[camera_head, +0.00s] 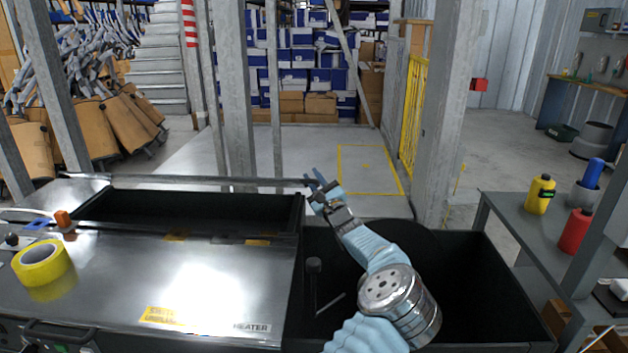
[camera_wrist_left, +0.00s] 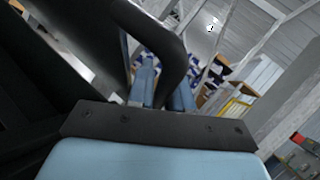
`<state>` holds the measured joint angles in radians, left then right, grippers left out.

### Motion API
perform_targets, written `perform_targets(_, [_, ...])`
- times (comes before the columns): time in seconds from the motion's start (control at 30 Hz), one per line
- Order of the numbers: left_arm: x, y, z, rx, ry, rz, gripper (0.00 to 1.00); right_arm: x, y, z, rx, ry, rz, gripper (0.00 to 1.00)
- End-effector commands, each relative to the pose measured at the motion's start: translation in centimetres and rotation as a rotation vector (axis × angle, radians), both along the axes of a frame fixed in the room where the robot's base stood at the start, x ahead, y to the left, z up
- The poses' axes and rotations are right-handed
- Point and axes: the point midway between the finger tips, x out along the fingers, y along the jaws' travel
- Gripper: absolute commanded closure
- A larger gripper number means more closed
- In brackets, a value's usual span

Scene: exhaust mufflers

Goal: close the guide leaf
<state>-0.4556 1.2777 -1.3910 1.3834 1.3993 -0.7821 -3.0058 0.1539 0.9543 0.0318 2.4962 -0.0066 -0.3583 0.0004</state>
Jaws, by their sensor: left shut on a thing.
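A long thin metal edge (camera_head: 200,181), which looks like the guide leaf, runs along the back of the black rectangular opening (camera_head: 190,210) in the steel machine top. My left gripper (camera_head: 318,182) is at the right end of this edge. In the left wrist view, its blue fingers (camera_wrist_left: 160,88) are shut on a dark curved bar (camera_wrist_left: 185,55), seemingly the leaf's handle. The exact contact is partly hidden by the bar. The leaf appears raised, but its angle is hard to tell. My right gripper is not in view.
Yellow tape (camera_head: 42,263) and an orange-capped item (camera_head: 64,222) lie on the steel top (camera_head: 200,280). A black bin (camera_head: 500,290) is below my left arm. A side table (camera_head: 520,215) with yellow and red bottles stands at right. Pillars (camera_head: 440,110) rise behind.

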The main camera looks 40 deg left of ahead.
Motion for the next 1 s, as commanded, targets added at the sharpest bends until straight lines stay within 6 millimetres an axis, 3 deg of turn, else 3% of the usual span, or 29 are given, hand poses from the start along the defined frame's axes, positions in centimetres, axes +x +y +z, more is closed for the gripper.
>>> perform_targets(0.2, [-1.1,-0.6,-3.2,0.081,-0.130,0.002,1.00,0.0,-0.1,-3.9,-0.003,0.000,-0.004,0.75])
perform_targets(0.4, [-1.9,-1.2,-5.0,0.162,-0.261,0.000,1.00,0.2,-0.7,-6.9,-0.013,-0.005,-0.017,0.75])
perform_targets(0.87, [-2.2,-1.4,-5.0,0.192,-0.313,0.000,1.00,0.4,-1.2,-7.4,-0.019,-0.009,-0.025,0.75])
perform_targets(0.9, [-2.2,-1.4,-5.0,0.191,-0.313,0.000,0.78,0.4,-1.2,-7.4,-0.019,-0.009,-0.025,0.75])
perform_targets(1.0, [-2.2,-1.4,-5.0,0.191,-0.313,0.000,0.75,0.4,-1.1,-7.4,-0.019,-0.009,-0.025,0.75])
